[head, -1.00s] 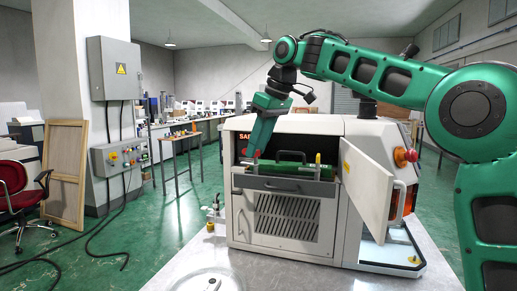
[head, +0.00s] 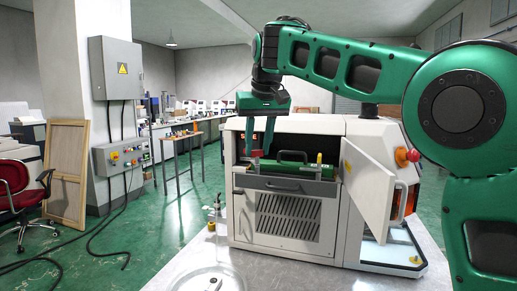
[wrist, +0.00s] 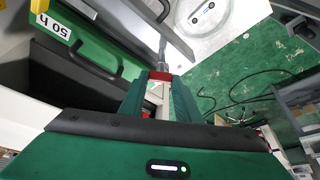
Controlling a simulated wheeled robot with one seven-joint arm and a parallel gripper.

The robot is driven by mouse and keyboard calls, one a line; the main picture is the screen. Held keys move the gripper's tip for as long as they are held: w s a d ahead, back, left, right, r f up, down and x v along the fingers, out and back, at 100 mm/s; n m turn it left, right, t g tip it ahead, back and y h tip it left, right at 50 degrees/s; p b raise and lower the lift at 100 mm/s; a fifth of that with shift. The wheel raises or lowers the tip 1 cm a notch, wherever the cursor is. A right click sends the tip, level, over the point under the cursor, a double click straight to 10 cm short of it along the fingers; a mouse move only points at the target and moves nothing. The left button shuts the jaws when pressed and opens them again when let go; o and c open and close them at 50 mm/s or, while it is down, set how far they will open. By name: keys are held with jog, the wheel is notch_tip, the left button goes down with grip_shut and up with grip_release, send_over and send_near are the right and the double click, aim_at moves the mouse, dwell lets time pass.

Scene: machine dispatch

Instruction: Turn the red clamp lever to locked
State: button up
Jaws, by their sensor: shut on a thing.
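The red clamp lever (wrist: 160,75) shows in the wrist view between my fingertips, below a grey metal rod. My gripper (head: 260,152) points down at the left end of the green cylinder unit (head: 295,170) in the machine's front opening. In the wrist view my gripper (wrist: 158,82) is shut on the lever, one finger on each side. The fingers hide much of the lever. I cannot read its locked or unlocked position. The green unit also shows in the wrist view (wrist: 75,50), with a dark handle and a "50 h" label.
The white machine (head: 240,215) stands on a light table (head: 310,275). Its door (head: 366,180) is open at the right, near a red knob (head: 407,156). A yellow-topped post (head: 319,160) stands at the green unit's right end. Small fittings (head: 216,208) stand left of the machine.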

jog(key=m, duration=0.2)
jog(key=m+h, duration=0.1)
jog(key=m, duration=0.1)
jog(key=shift+a+h, duration=0.2)
jog(key=shift+h, duration=0.1)
jog(key=shift+m+h, duration=0.5)
jog(key=shift+m, duration=0.8)
jog(key=shift+w, duration=0.1)
jog(key=o, duration=1)
jog(key=shift+o, duration=0.2)
jog(key=v, duration=0.7)
jog(key=shift+r, duration=0.25)
